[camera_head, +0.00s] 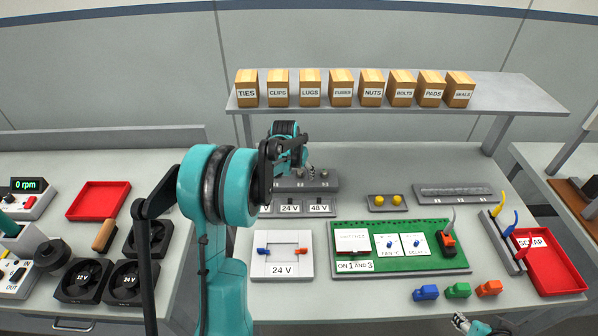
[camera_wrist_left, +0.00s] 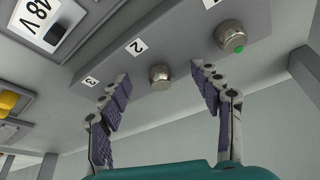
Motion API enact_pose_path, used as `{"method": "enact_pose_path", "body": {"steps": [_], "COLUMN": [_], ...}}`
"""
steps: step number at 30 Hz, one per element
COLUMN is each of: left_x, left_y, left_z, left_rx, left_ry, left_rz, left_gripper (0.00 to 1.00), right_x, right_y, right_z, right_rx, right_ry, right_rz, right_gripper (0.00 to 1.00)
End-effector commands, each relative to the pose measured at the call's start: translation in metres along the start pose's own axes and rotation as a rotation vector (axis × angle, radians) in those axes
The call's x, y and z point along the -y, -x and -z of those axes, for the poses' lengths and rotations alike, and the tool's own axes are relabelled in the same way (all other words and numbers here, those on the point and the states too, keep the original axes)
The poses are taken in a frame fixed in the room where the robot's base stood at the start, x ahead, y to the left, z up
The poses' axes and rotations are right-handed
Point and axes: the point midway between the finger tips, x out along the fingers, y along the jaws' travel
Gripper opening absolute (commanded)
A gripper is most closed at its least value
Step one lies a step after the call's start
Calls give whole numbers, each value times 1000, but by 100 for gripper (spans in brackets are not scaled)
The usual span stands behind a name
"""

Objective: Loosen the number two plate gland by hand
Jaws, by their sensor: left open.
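The gland plate (camera_head: 325,184) is a grey raised block at the back of the middle table, partly hidden by my left arm. In the left wrist view the number two gland (camera_wrist_left: 161,78), a round metal nut, sits beside the label 2 (camera_wrist_left: 135,46). My left gripper (camera_wrist_left: 162,88) is open, with one fingertip on each side of this gland; I cannot tell whether they touch it. In the head view my left gripper (camera_head: 304,170) is over the plate. My right gripper (camera_head: 468,324) shows only in part at the bottom edge.
Another gland (camera_wrist_left: 230,37) with a green dot is close to one finger. The label 3 (camera_wrist_left: 91,81) is by the other finger. Switches labelled 24 V and 48 V (camera_head: 319,207) stand in front of the plate. A green board (camera_head: 385,263) lies nearer.

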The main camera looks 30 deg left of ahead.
Motion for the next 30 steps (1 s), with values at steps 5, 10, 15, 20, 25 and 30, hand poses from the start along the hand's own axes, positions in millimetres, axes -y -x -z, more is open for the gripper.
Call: {"method": "enact_pose_path", "body": {"steps": [5, 10, 15, 20, 25, 30], "left_x": [0, 0, 0, 0, 0, 0], "left_y": [9, 40, 78, 105, 118, 120], "left_z": [0, 0, 0, 0, 0, 0], "left_rx": [0, 0, 0, 0, 0, 0], "left_ry": [1, 1, 1, 0, 0, 0], "left_rz": [0, 0, 0, 0, 0, 0], "left_gripper": [64, 64, 64, 64, 64, 64], "right_x": [0, 0, 0, 0, 0, 0], "right_y": [0, 0, 0, 0, 0, 0], "right_z": [0, 0, 0, 0, 0, 0], "right_rx": [0, 0, 0, 0, 0, 0], "right_ry": [0, 0, 0, 0, 0, 0], "right_rz": [0, 0, 0, 0, 0, 0], "right_gripper": [40, 40, 40, 40, 40, 40]}}
